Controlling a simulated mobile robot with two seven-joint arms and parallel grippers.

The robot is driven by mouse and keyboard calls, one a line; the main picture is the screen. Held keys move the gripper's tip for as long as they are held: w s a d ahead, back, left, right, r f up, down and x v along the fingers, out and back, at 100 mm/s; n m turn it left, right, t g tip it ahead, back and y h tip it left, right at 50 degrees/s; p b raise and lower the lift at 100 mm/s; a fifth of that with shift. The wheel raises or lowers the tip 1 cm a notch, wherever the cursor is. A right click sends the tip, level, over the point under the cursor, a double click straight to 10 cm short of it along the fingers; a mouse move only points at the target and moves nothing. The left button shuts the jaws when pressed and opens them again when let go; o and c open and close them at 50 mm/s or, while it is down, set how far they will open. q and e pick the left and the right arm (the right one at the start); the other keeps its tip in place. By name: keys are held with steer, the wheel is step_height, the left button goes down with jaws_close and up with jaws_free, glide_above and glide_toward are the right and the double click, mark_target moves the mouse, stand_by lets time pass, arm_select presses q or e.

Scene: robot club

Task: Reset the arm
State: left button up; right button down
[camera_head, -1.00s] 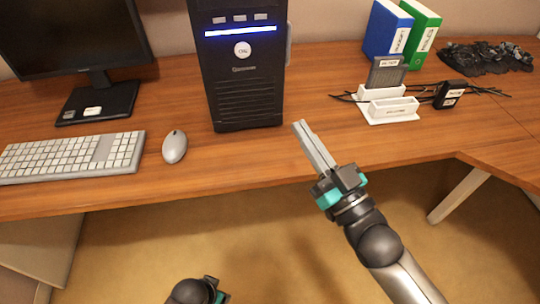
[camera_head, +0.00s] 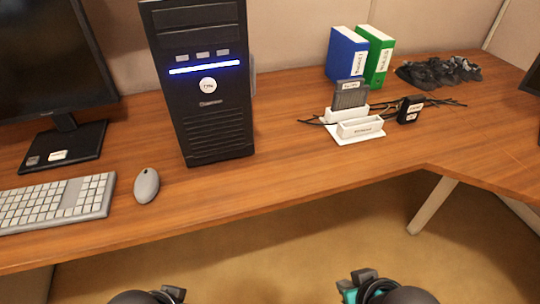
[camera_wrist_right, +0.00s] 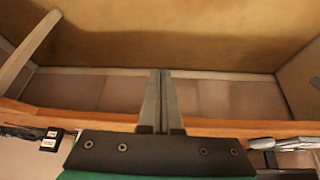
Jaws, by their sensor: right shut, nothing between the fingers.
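My right gripper shows at the bottom edge of the head view, low in front of the desk and apart from it. Its black and teal body (camera_head: 362,284) is seen from above. In the right wrist view its two grey fingers (camera_wrist_right: 160,100) lie together, shut, with nothing between them. My left gripper (camera_head: 172,293) is only partly in the head view at the bottom; its fingers are hidden.
The wooden desk (camera_head: 270,195) crosses the head view, its front edge beyond both grippers. On it stand a black computer tower (camera_head: 210,120), a mouse (camera_head: 146,186), a keyboard (camera_head: 60,200) and a white holder (camera_head: 360,126). A desk leg (camera_head: 432,206) stands at right.

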arm_select(q)
step_height(320, 180, down, 20)
steer(key=a, duration=0.2)
arm_select(e)
steer(key=s+d+f+g+h, duration=0.1)
steer(key=s+d+f, duration=0.1)
steer(key=f, duration=1)
steer(key=s+d+f+g, duration=0.2)
steer(key=s+f, duration=0.1)
steer(key=f, duration=0.8)
arm_select(q)
steer(key=s+a+f+g+p, duration=0.1)
steer(key=s+a+f, duration=0.4)
steer(key=s+f, duration=0.6)
steer(key=shift+s+f+y, duration=0.15)
steer(key=shift+s+y, duration=0.05)
steer(key=shift+y, duration=0.2)
arm_select(e)
steer(key=s+d+f, duration=0.5)
steer(key=s+f, duration=0.5)
steer(key=f, duration=0.1)
steer(key=shift+f+h, duration=0.15)
steer(key=shift+h, duration=0.15)
steer(key=shift+s, duration=0.1)
